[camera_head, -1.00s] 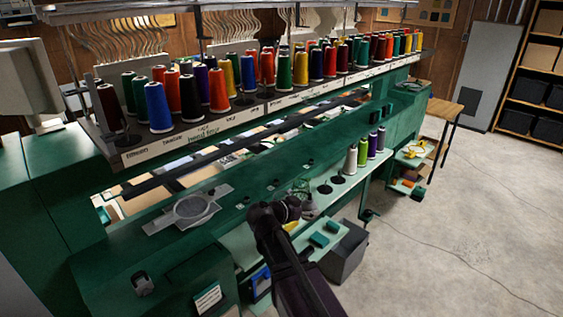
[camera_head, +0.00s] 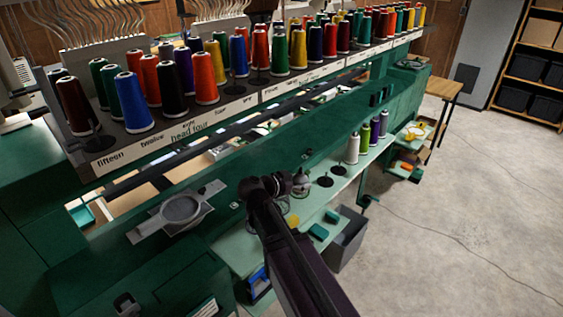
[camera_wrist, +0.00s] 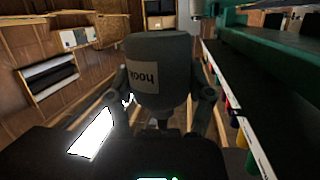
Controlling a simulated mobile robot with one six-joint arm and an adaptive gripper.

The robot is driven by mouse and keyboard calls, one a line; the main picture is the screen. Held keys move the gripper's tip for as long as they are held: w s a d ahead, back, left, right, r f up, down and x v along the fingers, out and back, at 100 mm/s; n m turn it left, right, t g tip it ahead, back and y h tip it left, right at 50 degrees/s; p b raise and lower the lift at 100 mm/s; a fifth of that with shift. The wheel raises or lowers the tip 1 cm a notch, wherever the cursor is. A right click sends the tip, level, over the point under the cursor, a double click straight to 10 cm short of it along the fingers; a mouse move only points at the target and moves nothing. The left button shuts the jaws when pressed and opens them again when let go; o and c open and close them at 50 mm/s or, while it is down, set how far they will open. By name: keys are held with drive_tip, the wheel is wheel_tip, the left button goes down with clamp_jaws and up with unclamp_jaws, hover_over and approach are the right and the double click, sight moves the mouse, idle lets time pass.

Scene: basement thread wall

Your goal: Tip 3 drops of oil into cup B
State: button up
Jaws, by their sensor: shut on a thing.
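My gripper (camera_wrist: 165,101) is shut on a dark grey rounded can (camera_wrist: 158,75), which sits between its two fingers in the wrist view. A pale label on the can seems to read "hook". In the head view the grey can (camera_head: 301,186) shows just beyond the end of my dark arm, above the pale green ledge of the machine. My fingers are hard to make out there. No drops of oil show. I cannot make out a cup marked B; a small round thing (camera_head: 292,220) below the can is partly hidden by my arm and unclear.
A long green machine (camera_head: 95,262) carries a rack of coloured thread cones (camera_head: 172,91). A grey round-framed plate (camera_head: 181,209) lies on its top.

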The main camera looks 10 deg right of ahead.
drive_tip(key=shift+w, duration=0.1)
drive_tip(key=shift+w+a+f+n, duration=0.1)
drive_tip(key=shift+w+f+n, duration=0.05)
drive_tip(key=shift+w+n, duration=0.3)
drive_tip(key=w+a+f+n+y, duration=0.1)
drive_tip(key=w+n, duration=0.5)
drive_tip(key=w+a+f+n+y, duration=0.1)
drive_tip(key=w+n, duration=0.4)
drive_tip(key=w, duration=0.2)
drive_tip(key=shift+w+a+f+n, duration=0.2)
drive_tip(key=shift+a+f+n, duration=0.15)
drive_tip(key=shift+b, duration=0.3)
drive_tip(key=n+h+b, duration=0.1)
drive_tip(key=f+n+g+b, duration=0.1)
drive_tip(key=b, duration=0.1)
drive_tip(key=s+f+n+g+h+b, duration=0.1)
drive_tip(key=n, duration=0.1)
drive_tip(key=shift+d+f+h, duration=0.25)
drive_tip(key=shift+d+h, duration=0.05)
drive_tip(key=shift+g+b, duration=0.3)
drive_tip(key=shift+b, duration=0.05)
